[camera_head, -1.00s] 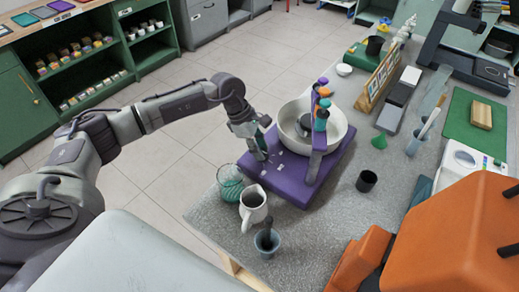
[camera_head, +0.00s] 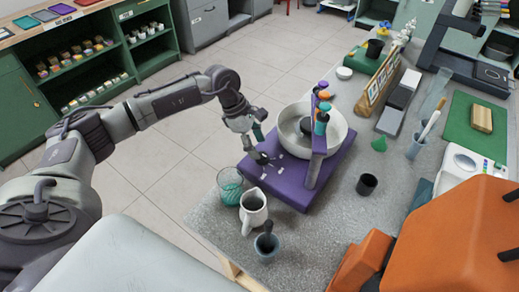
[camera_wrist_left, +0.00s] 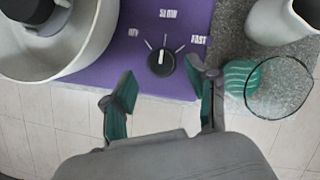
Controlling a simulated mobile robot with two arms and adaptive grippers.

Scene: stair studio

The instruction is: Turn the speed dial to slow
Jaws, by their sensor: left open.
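The speed dial (camera_wrist_left: 161,62) is a small black knob with a white mark on the purple base (camera_wrist_left: 110,70) of a mixer-like machine. Labels that look like OFF, SLOW and FAST fan around it, with SLOW at the top. The mark seems to point roughly upward; its exact setting is hard to tell. My left gripper (camera_wrist_left: 160,82) is open, its green-padded fingers apart with the dial just beyond and between their tips. In the head view the left gripper (camera_head: 260,147) is over the near-left part of the purple base (camera_head: 297,192). My right gripper is not in view.
A pale bowl (camera_head: 340,130) sits on the base behind a purple post (camera_head: 316,160). A glass cup (camera_head: 230,187), a white pitcher (camera_head: 254,215) and a blue cup (camera_head: 267,248) stand close to the base. A dark cup (camera_head: 367,184) is right of it.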

